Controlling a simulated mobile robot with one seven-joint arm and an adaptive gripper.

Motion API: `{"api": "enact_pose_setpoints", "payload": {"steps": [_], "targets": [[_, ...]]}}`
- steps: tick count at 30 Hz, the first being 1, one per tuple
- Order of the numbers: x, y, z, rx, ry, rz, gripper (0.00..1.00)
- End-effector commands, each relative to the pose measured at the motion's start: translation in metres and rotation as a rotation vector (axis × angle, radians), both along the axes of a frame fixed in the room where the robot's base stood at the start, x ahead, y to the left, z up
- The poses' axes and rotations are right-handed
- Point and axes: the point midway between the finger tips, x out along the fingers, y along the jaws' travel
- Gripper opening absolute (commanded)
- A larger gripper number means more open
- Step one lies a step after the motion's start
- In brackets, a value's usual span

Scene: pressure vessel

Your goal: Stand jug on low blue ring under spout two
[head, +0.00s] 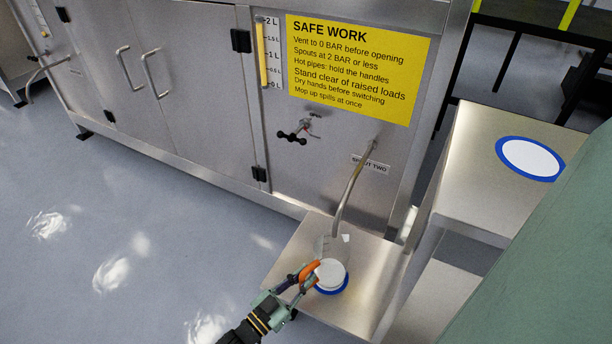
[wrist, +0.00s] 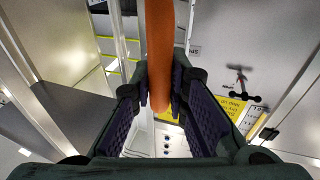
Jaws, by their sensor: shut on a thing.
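The clear jug (head: 329,250) with a whitish base stands upright, or nearly so, over the low blue ring (head: 333,290), under the end of the curved pipe of spout two (head: 347,200). I cannot tell whether its base touches the ring. My gripper (head: 300,280) is at the jug's left front side, shut on its orange handle (head: 308,272). In the wrist view the orange handle (wrist: 160,60) runs between the two finger pads. The jug hides much of the ring's far side.
The low steel shelf (head: 350,312) has bare room around the ring. A higher steel stand (head: 470,190) at right bears another blue ring with a white centre (head: 531,158). A black-handled valve (head: 293,136) and a yellow sign (head: 355,65) are on the cabinet front.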

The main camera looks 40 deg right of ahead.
Motion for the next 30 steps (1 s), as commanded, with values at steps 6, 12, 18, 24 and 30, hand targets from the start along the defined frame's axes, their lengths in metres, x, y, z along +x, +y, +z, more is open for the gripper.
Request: {"api": "enact_pose_setpoints", "payload": {"steps": [6, 12, 18, 24, 30], "targets": [[0.005, -0.012, -0.008, 0.001, 0.002, 0.001, 0.0], [0.005, -0.012, -0.034, 0.0, 0.001, 0.0, 0.0], [0.005, -0.011, -0.036, -0.001, 0.0, 0.001, 0.0], [0.005, -0.011, -0.04, -0.001, 0.0, 0.001, 0.0], [0.005, -0.011, -0.04, 0.001, 0.0, 0.001, 0.24]]}}
